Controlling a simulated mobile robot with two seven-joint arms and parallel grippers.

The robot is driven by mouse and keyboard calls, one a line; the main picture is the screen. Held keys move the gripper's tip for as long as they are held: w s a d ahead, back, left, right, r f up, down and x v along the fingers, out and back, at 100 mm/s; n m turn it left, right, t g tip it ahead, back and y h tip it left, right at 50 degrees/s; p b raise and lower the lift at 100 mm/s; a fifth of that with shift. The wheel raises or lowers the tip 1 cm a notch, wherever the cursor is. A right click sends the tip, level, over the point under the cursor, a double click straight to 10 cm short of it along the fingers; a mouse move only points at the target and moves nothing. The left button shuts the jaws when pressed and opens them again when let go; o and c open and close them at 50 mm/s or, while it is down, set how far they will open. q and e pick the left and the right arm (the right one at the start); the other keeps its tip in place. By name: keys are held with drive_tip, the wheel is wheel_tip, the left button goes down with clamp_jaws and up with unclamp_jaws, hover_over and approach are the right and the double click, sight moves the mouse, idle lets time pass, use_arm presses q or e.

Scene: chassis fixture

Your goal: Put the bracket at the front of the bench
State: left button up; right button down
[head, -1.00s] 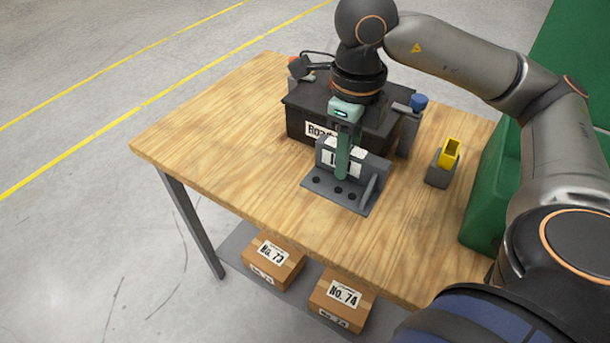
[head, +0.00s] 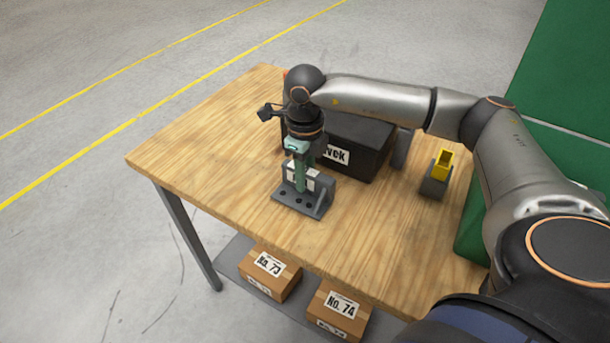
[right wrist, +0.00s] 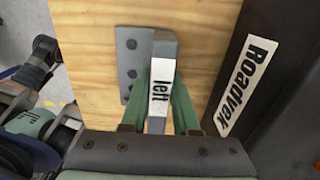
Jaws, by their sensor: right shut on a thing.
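The grey bracket (head: 318,195) has a flat base with dark holes and an upright plate with a white label.
A black box (head: 365,150) labelled "Rodvek" or similar stands behind the bracket. A grey block with a yellow piece (head: 442,165) stands to the right. Bare wood lies left and in front. Cartons (head: 270,272) sit on the lower shelf.

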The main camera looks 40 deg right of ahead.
drive_tip(key=shift+f, duration=0.25)
drive_tip(key=c, duration=0.7)
unclamp_jaws()
drive_tip(key=shift+o, duration=0.2)
drive_tip(key=shift+r, duration=0.3)
wheel_tip(320, 180, up, 12)
drive_tip(key=shift+f, duration=0.15)
